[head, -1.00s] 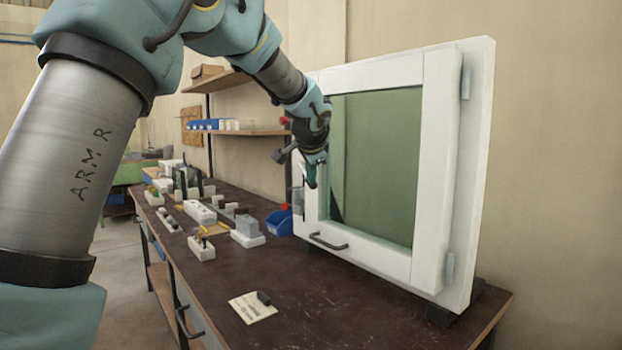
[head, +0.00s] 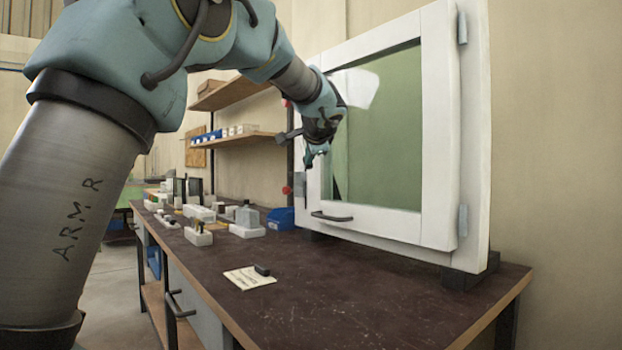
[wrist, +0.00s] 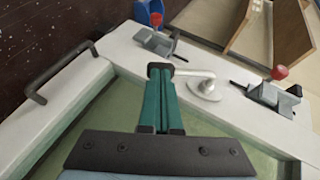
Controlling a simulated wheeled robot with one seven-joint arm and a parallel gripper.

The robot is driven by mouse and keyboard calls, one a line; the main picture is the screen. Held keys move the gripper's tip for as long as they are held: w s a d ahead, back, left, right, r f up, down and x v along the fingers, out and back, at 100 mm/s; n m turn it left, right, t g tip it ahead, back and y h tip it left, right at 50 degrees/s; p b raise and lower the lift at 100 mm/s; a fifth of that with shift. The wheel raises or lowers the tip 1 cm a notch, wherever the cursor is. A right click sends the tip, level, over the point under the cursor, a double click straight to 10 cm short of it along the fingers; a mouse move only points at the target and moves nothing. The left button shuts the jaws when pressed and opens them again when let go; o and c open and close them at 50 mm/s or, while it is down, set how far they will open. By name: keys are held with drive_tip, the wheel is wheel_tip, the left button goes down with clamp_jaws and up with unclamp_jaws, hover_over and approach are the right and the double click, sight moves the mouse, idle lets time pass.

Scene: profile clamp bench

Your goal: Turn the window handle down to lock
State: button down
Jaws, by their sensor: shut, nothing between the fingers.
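The white window (head: 436,150) stands upright on the bench with a green pane (head: 385,130). The pale metal handle (wrist: 192,73) shows in the wrist view, its round base (wrist: 205,88) on the white side rail. Its lever runs left in that picture, its end close to my fingertips. My gripper (wrist: 160,70) has green fingers closed together with dark tips, nothing between them. The tips overlap the lever's end in the picture; I cannot tell whether they touch. In the head view my gripper (head: 311,163) is at the window's left rail and the handle is not clear.
Two grey clamps, one (wrist: 155,42) and another (wrist: 272,97) with a red knob (wrist: 279,72), sit by the side rail. A dark pull bar (wrist: 60,72) is on the bottom rail. A blue bin (head: 281,218) and small blocks stand left. The bench front is mostly clear.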

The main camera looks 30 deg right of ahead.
drive_tip(key=shift+w+a+f+m+t+b, duration=0.15)
drive_tip(key=shift+f+t+b, duration=0.25)
drive_tip(key=shift+b, duration=0.75)
drive_tip(key=shift+w+d+f+m+t+b, duration=0.1)
drive_tip(key=shift+w+f+t+b, duration=0.2)
drive_tip(key=shift+b, duration=0.9)
drive_tip(key=shift+w+a+f+m+t+b, duration=0.1)
drive_tip(key=shift+f+t+b, duration=0.3)
drive_tip(key=shift+b, duration=0.75)
drive_tip(key=w+t+b, duration=0.1)
drive_tip(key=b, duration=0.2)
drive_tip(key=w+b, duration=0.1)
drive_tip(key=b, duration=0.2)
drive_tip(key=shift+a+f+m+t+b, duration=0.2)
drive_tip(key=shift+f+m+t+b, duration=0.1)
drive_tip(key=shift+m+t+b, duration=0.1)
drive_tip(key=shift+w, duration=0.15)
